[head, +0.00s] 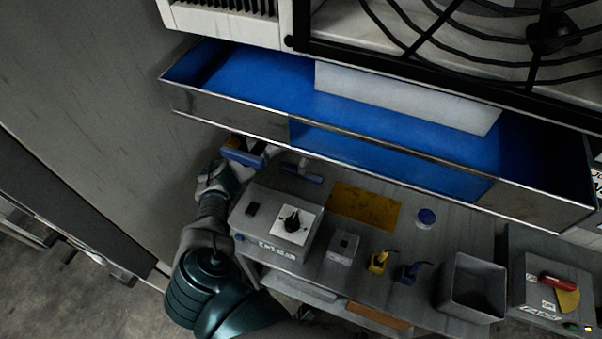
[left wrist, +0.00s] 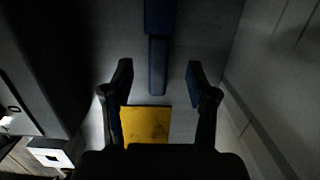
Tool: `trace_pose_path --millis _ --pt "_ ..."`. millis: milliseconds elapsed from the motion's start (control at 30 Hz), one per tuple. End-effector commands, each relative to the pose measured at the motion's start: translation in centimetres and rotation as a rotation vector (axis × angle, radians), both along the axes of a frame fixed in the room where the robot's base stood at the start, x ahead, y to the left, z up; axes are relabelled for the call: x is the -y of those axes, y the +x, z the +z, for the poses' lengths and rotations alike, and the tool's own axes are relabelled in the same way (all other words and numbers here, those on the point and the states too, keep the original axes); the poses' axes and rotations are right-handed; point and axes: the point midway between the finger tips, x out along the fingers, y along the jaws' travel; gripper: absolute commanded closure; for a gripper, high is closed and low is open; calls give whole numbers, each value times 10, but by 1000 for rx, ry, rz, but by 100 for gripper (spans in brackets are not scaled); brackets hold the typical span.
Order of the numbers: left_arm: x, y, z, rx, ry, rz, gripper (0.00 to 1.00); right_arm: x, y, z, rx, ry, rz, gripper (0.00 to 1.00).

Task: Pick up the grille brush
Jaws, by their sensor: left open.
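I cannot tell if the two belong together. In the wrist view my left gripper (left wrist: 159,82) is open, with no visible grasp. My right gripper is not in view.
An open blue-lined drawer (head: 225,120) juts out above the bench's back. Another blue-barred tool (head: 302,173) lies nearby. A grey box with a knob (head: 290,222), a yellow mat (head: 364,206) and a grey bin (head: 470,286) stand rightward. A wall rises left.

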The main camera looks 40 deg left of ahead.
Motion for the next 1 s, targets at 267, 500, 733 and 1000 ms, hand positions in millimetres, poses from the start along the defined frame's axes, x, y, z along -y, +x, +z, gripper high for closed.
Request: trace_pose_path --millis 267,500,733,1000 --pt "-3 -3 -26 -2 -1 0 42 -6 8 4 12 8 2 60" --pt "-5 -4 -56 0 3 -1 42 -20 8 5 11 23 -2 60" --pt "-7 -4 -59 1 2 -1 42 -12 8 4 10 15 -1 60" --pt "-8 -4 -60 1 0 0 100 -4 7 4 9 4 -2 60"
